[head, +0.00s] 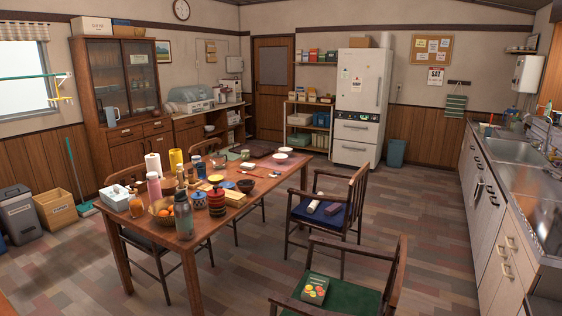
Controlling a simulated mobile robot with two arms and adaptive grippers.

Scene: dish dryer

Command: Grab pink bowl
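A wooden dining table (223,224) stands left of centre, crowded with tableware. Near its far right end is a small pale bowl or dish (281,157) with a pinkish look; it is too small to be sure of its colour. A second pale dish (247,165) sits a little nearer and to the left. A dark bowl (246,186) and a brown bowl with orange fruit (163,211) are also on the table. No bowl is clearly pink. Neither of my grippers is in view.
Chairs surround the table, including a blue-seated chair (327,211) and a green-seated chair (338,292). A dish dryer (187,96) seems to stand on the back-left cabinet. A sink counter (520,190) runs along the right. Open floor (425,215) lies between chairs and counter.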

